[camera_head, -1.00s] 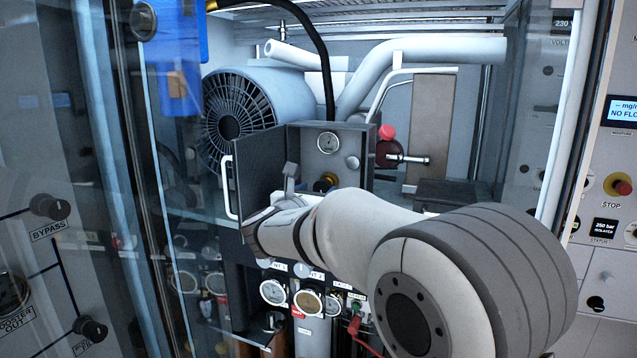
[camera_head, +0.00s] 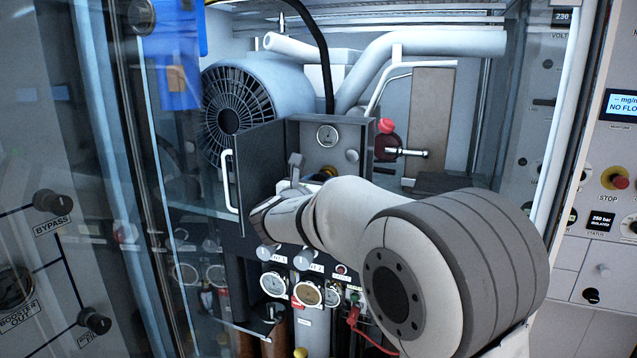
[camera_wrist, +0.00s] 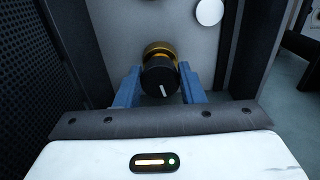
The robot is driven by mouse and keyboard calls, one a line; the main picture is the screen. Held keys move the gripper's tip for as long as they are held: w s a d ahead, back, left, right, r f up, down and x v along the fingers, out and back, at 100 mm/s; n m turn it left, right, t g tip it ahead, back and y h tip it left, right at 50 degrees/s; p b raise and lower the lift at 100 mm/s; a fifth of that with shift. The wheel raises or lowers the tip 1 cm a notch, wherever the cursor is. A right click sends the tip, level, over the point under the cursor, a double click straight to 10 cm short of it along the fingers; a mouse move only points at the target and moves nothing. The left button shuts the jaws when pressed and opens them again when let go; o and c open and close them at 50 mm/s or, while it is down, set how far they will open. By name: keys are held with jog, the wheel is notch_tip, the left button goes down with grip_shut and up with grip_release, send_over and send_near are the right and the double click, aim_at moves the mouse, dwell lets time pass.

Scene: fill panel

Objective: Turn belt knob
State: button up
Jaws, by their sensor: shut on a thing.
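The belt knob (camera_wrist: 160,80) is a black round knob with a white pointer line and a brass-yellow collar, on the grey back wall of an open box. In the wrist view my gripper (camera_wrist: 158,88) has one blue finger on each side of the knob and is shut on it. The pointer line is near upright, its top leaning slightly left. In the head view the open box (camera_head: 312,142) stands in the middle of the cabinet, and my arm hides most of the knob and fingers.
The box's dark door (camera_head: 262,165) stands open on the left, close to my wrist. A red-topped valve (camera_head: 387,127) is to the right. Several gauges (camera_head: 308,293) line the panel below. Glass (camera_head: 180,80) bounds the cabinet's left side.

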jog(key=shift+f+b, duration=0.15)
jog(key=shift+b, duration=0.2)
jog(key=shift+c, duration=0.5)
jog(key=shift+f+m+b, duration=0.1)
jog(key=shift+m+b, duration=0.2)
jog(key=shift+b, duration=0.15)
jog(key=shift+f+m+b, duration=0.1)
jog(key=shift+m+b, duration=0.5)
jog(key=shift+b, duration=0.6)
jog(key=shift+r+m+b, duration=0.2)
jog(key=shift+m+b, duration=0.3)
jog(key=shift+b, duration=0.35)
jog(key=shift+r, duration=0.1)
jog(key=o, duration=1)
jog(key=shift+b+v, duration=1.2)
jog(key=shift+v, duration=2.7)
